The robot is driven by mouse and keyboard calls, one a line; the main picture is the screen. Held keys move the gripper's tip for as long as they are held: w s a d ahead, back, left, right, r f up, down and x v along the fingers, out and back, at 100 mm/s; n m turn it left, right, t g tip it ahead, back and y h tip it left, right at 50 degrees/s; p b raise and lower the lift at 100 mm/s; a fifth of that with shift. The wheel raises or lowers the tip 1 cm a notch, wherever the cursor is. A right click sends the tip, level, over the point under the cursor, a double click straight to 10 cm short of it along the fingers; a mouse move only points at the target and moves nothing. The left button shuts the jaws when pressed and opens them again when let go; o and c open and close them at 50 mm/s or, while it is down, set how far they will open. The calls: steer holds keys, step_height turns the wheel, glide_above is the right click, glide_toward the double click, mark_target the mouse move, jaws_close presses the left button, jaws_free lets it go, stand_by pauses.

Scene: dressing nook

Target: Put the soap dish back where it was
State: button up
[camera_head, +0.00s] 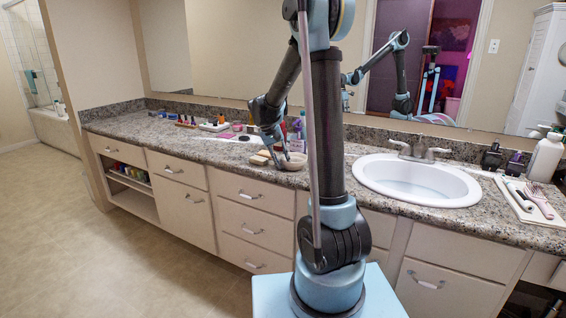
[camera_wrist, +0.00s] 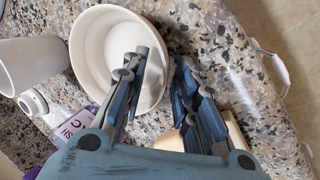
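A round white bowl-shaped dish (camera_wrist: 92,42), which looks like the soap dish, stands upright on the speckled counter in the wrist view. It also shows in the head view (camera_head: 296,163), partly behind my arm. My gripper (camera_wrist: 162,62) is open. Its left finger overlaps the inside of the dish and its right finger is outside, with the right rim between them in the picture. I cannot tell whether either finger touches the dish. In the head view my gripper (camera_head: 279,155) points down at the dish. A cream block (camera_wrist: 237,138) lies beside the dish, partly hidden under the right finger.
A white cup-like thing (camera_wrist: 28,65) and a purple-and-white labelled item (camera_wrist: 72,124) stand close to the dish. The counter's front edge is near on the right. In the head view, the sink (camera_head: 418,181) is to the right and small toiletries (camera_head: 215,127) are to the left.

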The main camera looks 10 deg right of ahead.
steer(key=shift+r, duration=0.1)
steer(key=v, duration=1.1)
steer(key=s+d+r+y, duration=0.15)
steer(key=s+d, duration=0.25)
steer(key=s, duration=0.6)
steer(key=s+d+f+y, duration=0.1)
steer(key=s+f, duration=0.3)
steer(key=s, duration=0.4)
steer(key=s+d+f+t, duration=0.1)
steer(key=s+d+f, duration=0.1)
steer(key=s+f, duration=0.3)
steer(key=s+d+f+t+y, duration=0.1)
steer(key=s+f, duration=0.4)
steer(key=s, duration=0.8)
steer(key=shift+d+f+y, duration=0.25)
steer(key=shift+d+y, duration=0.1)
steer(key=shift+d, duration=0.25)
steer(key=shift+s, duration=0.1)
